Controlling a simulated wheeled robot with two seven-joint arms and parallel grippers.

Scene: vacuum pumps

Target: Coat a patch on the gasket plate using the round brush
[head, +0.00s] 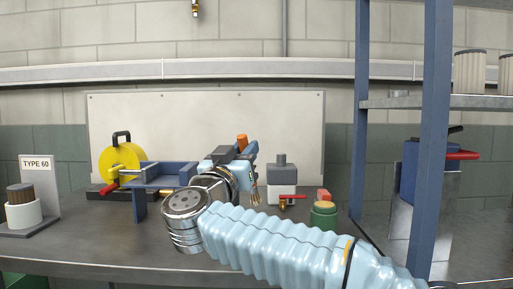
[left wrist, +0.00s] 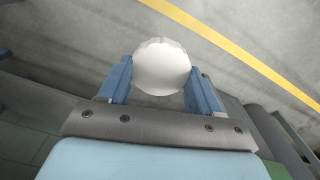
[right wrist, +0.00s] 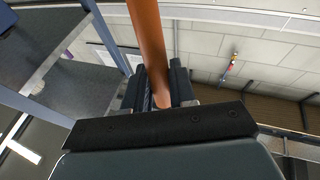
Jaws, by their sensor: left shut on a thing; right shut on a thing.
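My right gripper (head: 244,157) is above the bench and shut on the orange handle of the round brush (head: 242,142). The handle also shows between the fingers in the right wrist view (right wrist: 148,45). I cannot tell which thing is the gasket plate; my right arm hides part of the bench.
The bench (head: 100,250) holds a yellow round pump (head: 122,160), a blue bracket (head: 165,177), a grey-white block (head: 281,180), a green pot (head: 323,215) and a "TYPE 60" stand (head: 40,180). A blue shelf post (head: 432,150) rises at the right. The front left bench is clear.

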